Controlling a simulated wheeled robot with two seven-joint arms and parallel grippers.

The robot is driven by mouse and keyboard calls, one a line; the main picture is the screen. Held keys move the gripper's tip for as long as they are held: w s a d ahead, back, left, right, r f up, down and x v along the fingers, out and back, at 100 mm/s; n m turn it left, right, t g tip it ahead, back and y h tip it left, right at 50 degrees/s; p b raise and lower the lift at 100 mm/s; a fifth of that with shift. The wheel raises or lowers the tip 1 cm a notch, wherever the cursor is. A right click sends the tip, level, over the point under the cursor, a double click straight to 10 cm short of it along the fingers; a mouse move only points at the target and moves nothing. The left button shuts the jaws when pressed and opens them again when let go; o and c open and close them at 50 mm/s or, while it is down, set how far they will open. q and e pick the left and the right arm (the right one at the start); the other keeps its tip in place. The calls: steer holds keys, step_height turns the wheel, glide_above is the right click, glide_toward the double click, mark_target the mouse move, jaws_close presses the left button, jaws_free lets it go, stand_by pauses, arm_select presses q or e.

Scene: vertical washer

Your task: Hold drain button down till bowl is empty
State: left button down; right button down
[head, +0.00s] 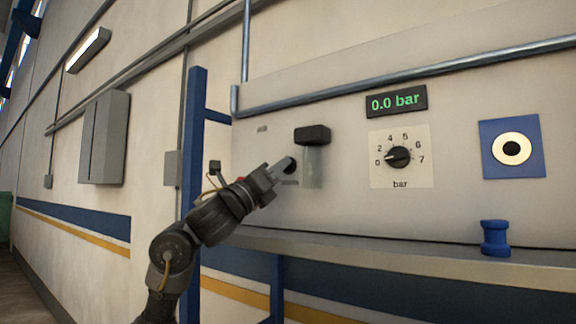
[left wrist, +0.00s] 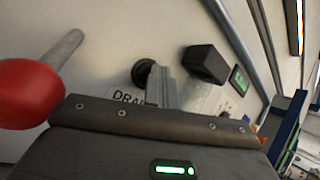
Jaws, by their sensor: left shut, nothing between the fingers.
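The round black drain button (left wrist: 143,72) shows in the left wrist view above a partly covered label starting "DRA" (left wrist: 126,96). In the head view the button (head: 291,164) is partly behind my left gripper (head: 279,169). My left gripper (left wrist: 160,82) is shut and empty, its fingertips at the button's edge. I cannot tell whether they touch it or how far it is pressed. A clear bowl (head: 313,168) hangs under a black block (head: 312,135) just right of the button. Its liquid level cannot be made out. My right gripper is out of view.
A red-ended lever (left wrist: 30,93) sticks out near my left wrist. Right of the bowl are a pressure dial (head: 398,157) at 0 and a display (head: 396,101) reading 0.0 bar. A blue spool (head: 495,238) stands on the ledge (head: 400,254). A blue post (head: 194,140) rises at the left.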

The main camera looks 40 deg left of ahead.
arm_select(q)
steer(key=shift+s+f, duration=0.1)
steer(key=shift+f, duration=0.05)
steer(key=shift+s+a, duration=0.3)
steer(key=shift+s, duration=0.35)
steer(key=s, duration=0.5)
steer(key=shift+d, duration=0.1)
stand_by(0.9)
